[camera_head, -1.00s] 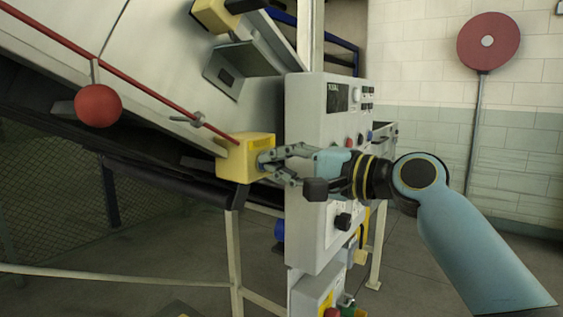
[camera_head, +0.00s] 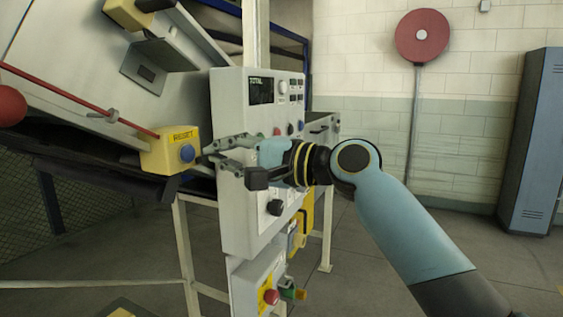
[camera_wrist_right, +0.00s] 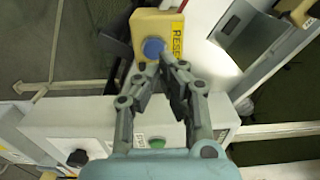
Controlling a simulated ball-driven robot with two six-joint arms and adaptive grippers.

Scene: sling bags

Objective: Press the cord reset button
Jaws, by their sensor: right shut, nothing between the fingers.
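The cord reset button is a round blue button (camera_head: 187,153) on a yellow box labelled RESET (camera_head: 160,158), at the end of a red cord (camera_head: 75,100) along the sloping conveyor side. In the right wrist view the blue button (camera_wrist_right: 153,48) sits just beyond the fingertips, on the yellow box (camera_wrist_right: 150,22). My right gripper (camera_head: 208,151) is shut and empty, its tips pointing at the button with a small gap in the head view. In the wrist view its fingertips (camera_wrist_right: 170,64) lie just below and right of the button. My left gripper is in neither view.
A grey control panel (camera_head: 232,200) with knobs and a TOTAL display stands behind my right gripper. A lower box with a red button (camera_head: 271,297) is below. A red disc on a post (camera_head: 422,36) and a blue locker (camera_head: 536,140) stand at the right.

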